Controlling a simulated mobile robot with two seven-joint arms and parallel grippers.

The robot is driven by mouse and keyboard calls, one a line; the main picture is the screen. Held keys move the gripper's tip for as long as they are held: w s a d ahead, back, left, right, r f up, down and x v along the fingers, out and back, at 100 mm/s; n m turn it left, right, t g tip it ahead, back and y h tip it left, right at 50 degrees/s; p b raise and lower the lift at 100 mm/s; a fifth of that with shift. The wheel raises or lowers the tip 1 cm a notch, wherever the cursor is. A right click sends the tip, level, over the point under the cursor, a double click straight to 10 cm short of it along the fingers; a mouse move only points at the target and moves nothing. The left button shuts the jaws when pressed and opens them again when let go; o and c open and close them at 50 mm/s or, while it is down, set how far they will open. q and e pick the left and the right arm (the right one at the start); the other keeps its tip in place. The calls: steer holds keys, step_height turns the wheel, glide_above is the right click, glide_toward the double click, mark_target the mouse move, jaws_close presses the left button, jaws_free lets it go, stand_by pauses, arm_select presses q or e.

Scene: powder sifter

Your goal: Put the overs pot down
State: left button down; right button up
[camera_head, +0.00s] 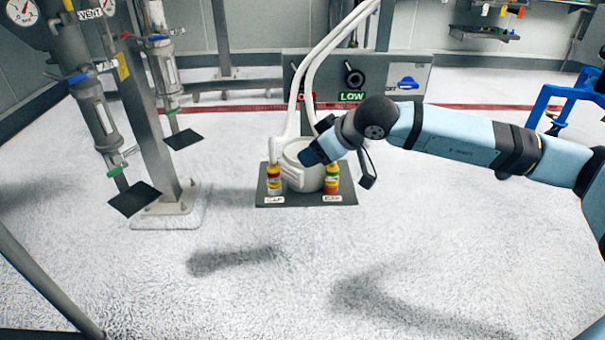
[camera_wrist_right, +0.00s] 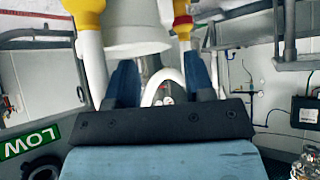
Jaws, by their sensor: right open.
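Two small pots with yellow, red and white bands stand upright on a dark plate (camera_head: 306,200). One pot (camera_head: 273,180) is at the left, the other (camera_head: 332,180) at the right. The plate's labels are too small to read surely, so I cannot tell which is the overs pot. My right gripper (camera_head: 312,157) is open and empty above the plate, in front of the pale drum (camera_head: 294,178), left of and above the right pot. In the right wrist view its blue fingers (camera_wrist_right: 162,75) are spread, with no pot between them. My left gripper is out of view.
White hoses (camera_head: 309,80) rise behind the drum. A grey panel (camera_head: 384,98) with a knob and a LOW sign stands behind. A post with gauges and valves (camera_head: 150,110) stands at the left, a blue frame (camera_head: 553,97) at the right. The front floor is clear.

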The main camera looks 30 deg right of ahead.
mark_target(295, 161)
steer(key=b+x, duration=0.1)
steer(key=x, duration=0.2)
steer(key=b+x, duration=0.1)
steer(key=x, duration=0.2)
steer(key=shift+s+a+r, duration=0.1)
steer(key=shift+s+a, duration=0.05)
steer(key=shift+a, duration=0.35)
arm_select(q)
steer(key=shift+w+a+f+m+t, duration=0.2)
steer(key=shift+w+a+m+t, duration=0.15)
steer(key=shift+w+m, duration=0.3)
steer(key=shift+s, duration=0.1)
arm_select(e)
steer(key=shift+c, duration=0.4)
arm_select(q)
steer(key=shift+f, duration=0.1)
arm_select(e)
jaws_close()
